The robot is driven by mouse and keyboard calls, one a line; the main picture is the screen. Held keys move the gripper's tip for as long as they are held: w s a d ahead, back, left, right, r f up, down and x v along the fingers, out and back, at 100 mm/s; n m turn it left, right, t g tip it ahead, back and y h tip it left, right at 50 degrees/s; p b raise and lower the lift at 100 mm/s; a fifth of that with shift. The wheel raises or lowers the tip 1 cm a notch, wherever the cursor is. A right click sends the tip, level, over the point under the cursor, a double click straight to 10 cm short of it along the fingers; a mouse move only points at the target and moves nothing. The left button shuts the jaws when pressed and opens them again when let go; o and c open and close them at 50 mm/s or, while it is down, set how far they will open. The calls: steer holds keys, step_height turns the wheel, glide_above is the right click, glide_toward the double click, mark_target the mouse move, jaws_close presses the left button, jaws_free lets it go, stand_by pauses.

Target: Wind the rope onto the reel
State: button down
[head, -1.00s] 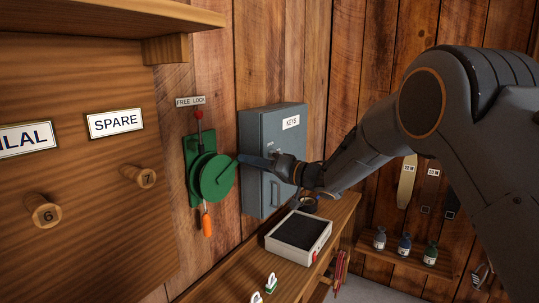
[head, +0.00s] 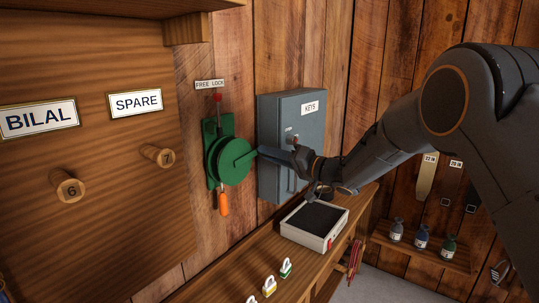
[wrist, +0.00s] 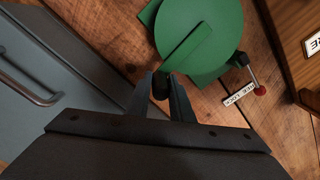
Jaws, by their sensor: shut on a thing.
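The green reel (head: 232,163) is mounted on the plank wall, with a crank arm across its face. It also shows in the wrist view (wrist: 222,38). An orange piece (head: 223,203) hangs just below the reel. A lever with a red knob (head: 216,97) stands above it under a "FREE LOCK" label (head: 210,84); the red knob also shows in the wrist view (wrist: 260,91). My gripper (head: 262,151) is at the crank's outer end. In the wrist view my gripper (wrist: 162,84) is shut on the dark crank handle (wrist: 161,86). Any rope on the reel is hidden.
A grey key cabinet (head: 283,188) is on the wall close behind my gripper. A shallow tray (head: 333,235) and several padlocks (head: 286,268) are on the wooden bench (head: 240,270) below. Pegs 6 and 7 (head: 158,155) stick out at left.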

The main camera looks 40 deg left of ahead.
steer(key=shift+f, duration=0.1)
steer(key=c, duration=1.6)
jaws_free()
steer(key=shift+o, duration=0.2)
steer(key=d+b, duration=0.2)
steer(key=d, duration=0.6)
steer(key=shift+w+f, duration=0.1)
